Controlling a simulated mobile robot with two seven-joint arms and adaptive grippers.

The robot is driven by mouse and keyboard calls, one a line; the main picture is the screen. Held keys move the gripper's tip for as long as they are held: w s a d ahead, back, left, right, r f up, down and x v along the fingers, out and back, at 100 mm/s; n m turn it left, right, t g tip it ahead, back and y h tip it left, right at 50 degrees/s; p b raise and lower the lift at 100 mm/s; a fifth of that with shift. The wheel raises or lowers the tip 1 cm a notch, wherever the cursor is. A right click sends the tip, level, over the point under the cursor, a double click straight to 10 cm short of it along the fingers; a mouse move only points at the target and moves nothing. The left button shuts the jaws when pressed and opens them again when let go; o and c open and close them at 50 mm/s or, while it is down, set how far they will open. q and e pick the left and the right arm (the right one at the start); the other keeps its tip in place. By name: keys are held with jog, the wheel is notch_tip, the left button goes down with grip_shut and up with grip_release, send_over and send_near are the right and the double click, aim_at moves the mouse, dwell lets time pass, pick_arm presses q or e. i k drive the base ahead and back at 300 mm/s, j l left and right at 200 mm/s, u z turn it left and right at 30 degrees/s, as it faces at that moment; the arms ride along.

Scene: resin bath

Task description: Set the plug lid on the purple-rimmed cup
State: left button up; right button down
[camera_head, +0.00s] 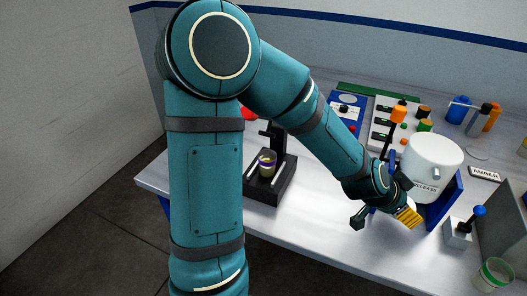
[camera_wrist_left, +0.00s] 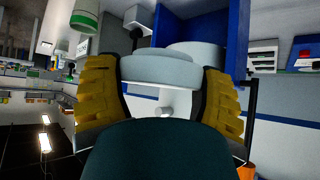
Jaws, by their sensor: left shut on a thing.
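The purple-rimmed cup (camera_head: 268,161) stands upright in a black stand (camera_head: 262,188) left of the middle of the table in the head view. My left gripper (camera_head: 408,217) is well to its right, low in front of the white RELEASE pot. In the left wrist view its two yellow fingers (camera_wrist_left: 162,95) are shut on a pale round piece, the plug lid (camera_wrist_left: 160,70), with a short white stem below it. In the head view the fingers mostly hide the lid. My right gripper is not in view.
The white RELEASE pot (camera_head: 430,160) and a blue panel (camera_head: 447,201) stand close beside my left gripper. A green-rimmed cup (camera_head: 493,274) is at the lower right. A lever with a blue knob (camera_head: 478,212) stands at right. The table front between stand and gripper looks clear.

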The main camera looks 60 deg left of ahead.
aim_at(268, 157)
jog(key=k+j, duration=0.15)
jog(key=j, duration=0.25)
jog(key=k+j, duration=0.15)
jog(key=j, duration=0.2)
jog(key=k+j, duration=0.15)
jog(key=j, duration=0.25)
jog(key=k+j, duration=0.1)
jog(key=j, duration=0.7)
jog(key=k+j, duration=0.1)
jog(key=j, duration=0.3)
jog(key=i+j, duration=0.15)
jog(key=i+l, duration=0.15)
jog(key=l, duration=0.15)
jog(key=z, duration=0.05)
